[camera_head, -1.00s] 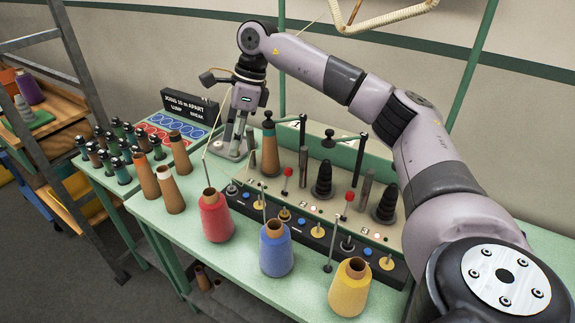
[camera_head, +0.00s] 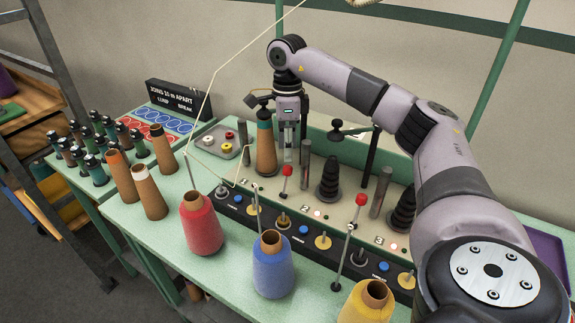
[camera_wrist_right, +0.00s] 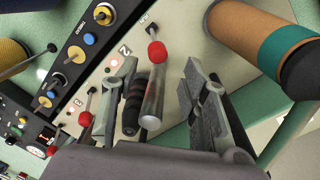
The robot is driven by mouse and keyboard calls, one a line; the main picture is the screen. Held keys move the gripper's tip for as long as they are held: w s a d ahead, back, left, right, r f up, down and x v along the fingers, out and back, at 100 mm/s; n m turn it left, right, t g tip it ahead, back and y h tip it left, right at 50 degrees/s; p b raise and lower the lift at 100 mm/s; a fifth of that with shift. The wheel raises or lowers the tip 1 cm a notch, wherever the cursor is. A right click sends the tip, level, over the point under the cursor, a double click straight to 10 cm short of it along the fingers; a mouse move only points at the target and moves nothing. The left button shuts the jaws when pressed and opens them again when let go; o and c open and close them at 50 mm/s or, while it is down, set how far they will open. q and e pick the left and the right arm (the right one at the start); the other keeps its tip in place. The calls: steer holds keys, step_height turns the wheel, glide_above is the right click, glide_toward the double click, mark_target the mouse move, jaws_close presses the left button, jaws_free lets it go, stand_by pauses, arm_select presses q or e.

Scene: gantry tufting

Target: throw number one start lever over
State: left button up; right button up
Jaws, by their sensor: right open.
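The number one start lever (camera_head: 287,171) is a thin metal rod with a red knob on the pale machine panel (camera_head: 338,213). It stands nearly upright in the head view, left of the printed 2. In the wrist view its red knob (camera_wrist_right: 157,52) shows in the gap between the fingers. My right gripper (camera_head: 288,156) is open and points down just above and behind the lever. Its open fingertips (camera_wrist_right: 157,68) lie either side of the knob, and no contact is visible. A second red-knobbed lever (camera_head: 359,199) stands further right. My left gripper is not in view.
A steel post (camera_head: 305,165) and black stepped cone (camera_head: 329,180) stand close right. Red (camera_head: 202,222), blue (camera_head: 272,266) and yellow (camera_head: 368,303) yarn cones line the front. Thread hangs at left.

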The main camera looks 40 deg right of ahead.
mark_target(288, 167)
steer(key=f, duration=0.3)
steer(key=shift+s+a, duration=0.25)
steer(key=shift+s, duration=0.1)
step_height(288, 167, down, 2)
steer(key=shift+w+f+p, duration=0.1)
steer(key=shift+p, duration=0.3)
steer(key=shift+f, duration=0.4)
steer(key=c, duration=0.7)
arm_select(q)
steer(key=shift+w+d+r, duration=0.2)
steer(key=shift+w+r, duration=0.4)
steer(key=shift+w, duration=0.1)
arm_select(e)
jaws_close()
steer(key=shift+r, duration=0.1)
